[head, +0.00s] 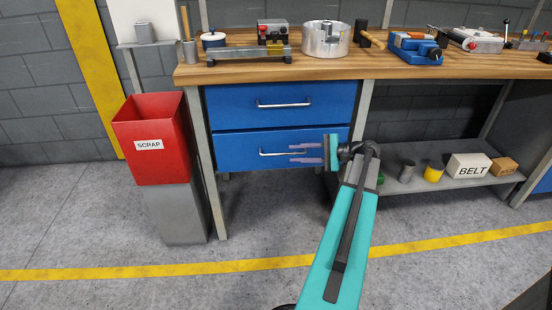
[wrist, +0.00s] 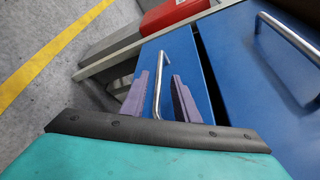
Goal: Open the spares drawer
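Two blue drawers sit under the workbench, the upper drawer (head: 232,98) and the lower drawer (head: 232,142). Both look closed, and neither shows a readable label. Each has a silver bar handle; the lower handle (head: 272,154) runs crosswise. My gripper (head: 292,153) is at the right part of the lower handle. In the wrist view its two purple fingers (wrist: 160,74) stand open on either side of the lower handle (wrist: 157,92), with gaps visible. The upper handle (wrist: 288,40) is off to the right there.
A red scrap bin (head: 158,165) stands left of the drawers. The wooden bench top (head: 225,72) above carries tools and parts. A low grey shelf (head: 445,182) at right holds a belt box (head: 468,167) and cans. The floor before the drawers is clear.

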